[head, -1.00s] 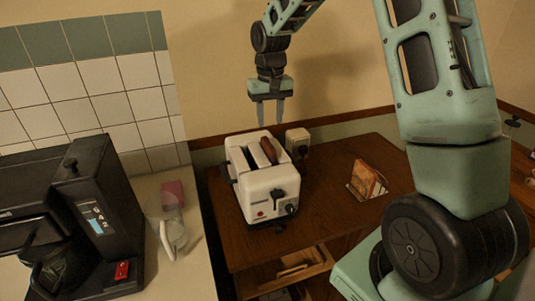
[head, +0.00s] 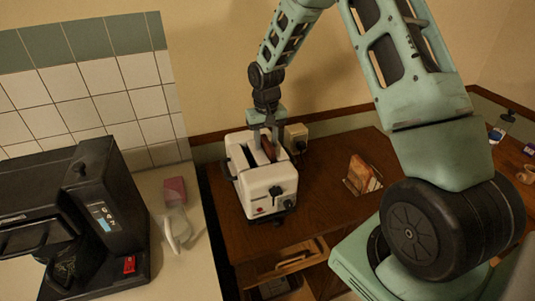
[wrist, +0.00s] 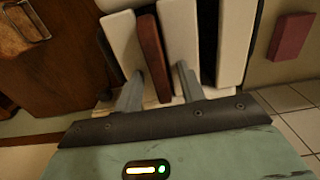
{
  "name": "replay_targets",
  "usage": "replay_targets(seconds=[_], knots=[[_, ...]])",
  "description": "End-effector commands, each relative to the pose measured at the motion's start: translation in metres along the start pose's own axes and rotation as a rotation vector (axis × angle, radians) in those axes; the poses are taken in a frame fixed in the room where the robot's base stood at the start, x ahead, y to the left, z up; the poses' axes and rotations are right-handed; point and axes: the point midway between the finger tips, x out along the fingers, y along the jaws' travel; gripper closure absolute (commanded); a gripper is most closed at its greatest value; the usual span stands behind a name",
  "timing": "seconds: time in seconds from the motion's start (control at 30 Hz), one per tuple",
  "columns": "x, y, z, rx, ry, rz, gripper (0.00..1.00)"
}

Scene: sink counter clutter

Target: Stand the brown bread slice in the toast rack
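The brown bread slice (head: 267,149) stands upright in a slot of the white toaster (head: 265,192), its top edge showing. In the wrist view the slice (wrist: 152,55) is a dark brown strip between white toaster walls. My gripper (head: 266,137) is down at the toaster's top. In the wrist view its two fingers (wrist: 160,80) are apart, one on each side of the slice's near end, with a visible gap at least on the right. The toast rack (head: 350,187) stands on the wooden top right of the toaster, with lighter toast in it. How deep the slice sits is hidden.
A small beige box-like thing (head: 297,136) stands behind the toaster. A black coffee machine (head: 90,215), a pink block (head: 175,190) and a whitish bottle (head: 178,228) are on the left counter. The wooden top (head: 318,205) is clear between toaster and rack.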

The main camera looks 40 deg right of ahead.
Motion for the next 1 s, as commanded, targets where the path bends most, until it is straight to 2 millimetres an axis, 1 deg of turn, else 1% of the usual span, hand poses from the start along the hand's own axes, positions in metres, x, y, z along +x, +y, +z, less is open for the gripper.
replay_targets(seconds=[0.03,0.07,0.1,0.17,0.2,0.47,0.57,0.67,0.77,0.9,1.0], knots=[[0.0,0.0,0.0,0.0,0.0,0.0,0.61],[0.0,0.0,0.0,0.0,0.0,0.0,0.69],[0.0,0.0,0.0,0.0,0.0,0.0,0.8],[0.0,0.0,0.0,0.0,0.0,0.0,0.97],[0.0,0.0,0.0,0.0,0.0,0.0,1.0],[-0.001,0.0,0.0,0.0,0.0,0.0,1.0],[-0.004,0.0,-0.001,0.0,0.001,0.0,1.0],[-0.015,0.0,-0.001,-0.001,0.004,0.001,1.0],[-0.033,0.0,-0.002,0.001,0.006,0.0,1.0],[-0.062,0.0,-0.002,0.001,0.006,0.0,1.0],[-0.079,0.0,-0.001,0.0,0.004,0.0,1.0]])
